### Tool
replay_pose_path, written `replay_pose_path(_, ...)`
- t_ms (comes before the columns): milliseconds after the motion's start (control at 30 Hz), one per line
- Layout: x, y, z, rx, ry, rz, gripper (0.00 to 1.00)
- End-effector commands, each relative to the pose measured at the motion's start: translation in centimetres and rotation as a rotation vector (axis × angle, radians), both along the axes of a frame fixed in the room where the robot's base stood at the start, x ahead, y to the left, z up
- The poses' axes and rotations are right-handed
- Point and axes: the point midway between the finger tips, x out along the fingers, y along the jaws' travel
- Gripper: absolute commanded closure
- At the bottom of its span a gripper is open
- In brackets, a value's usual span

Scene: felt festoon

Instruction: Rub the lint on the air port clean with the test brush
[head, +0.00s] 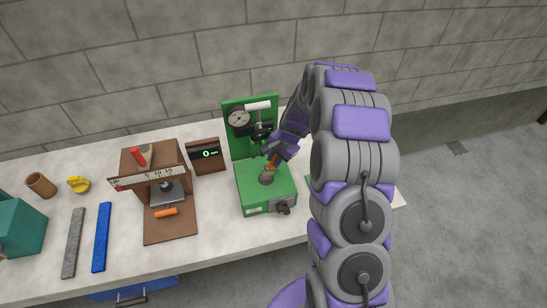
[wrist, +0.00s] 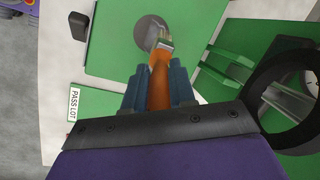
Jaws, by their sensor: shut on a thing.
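My gripper (wrist: 160,88) is shut on the orange handle of the test brush (wrist: 160,63), seen in the wrist view. The brush's metal band and pale bristle end reach over the grey round air port (wrist: 150,32) on the green machine. In the head view the brush (head: 272,163) slants down to the air port (head: 267,179) on top of the green tester (head: 262,200). My gripper (head: 277,152) is just above it. The bristle tip appears at or very close to the port; contact and any lint cannot be made out.
The tester's dial gauge (head: 238,118) and green back plate stand behind the port. A brown stand (head: 170,226) with a scale, a small display (head: 207,155), a blue bar (head: 102,237) and a grey bar (head: 73,243) lie left.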

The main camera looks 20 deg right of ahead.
Motion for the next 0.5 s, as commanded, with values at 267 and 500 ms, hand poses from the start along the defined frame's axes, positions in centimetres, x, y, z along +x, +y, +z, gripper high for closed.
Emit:
replay_pose_path(267,0.0,0.6,0.1,-0.002,0.0,0.001,1.0)
replay_pose_path(500,0.1,2.5,0.1,-0.006,-0.001,0.001,1.0)
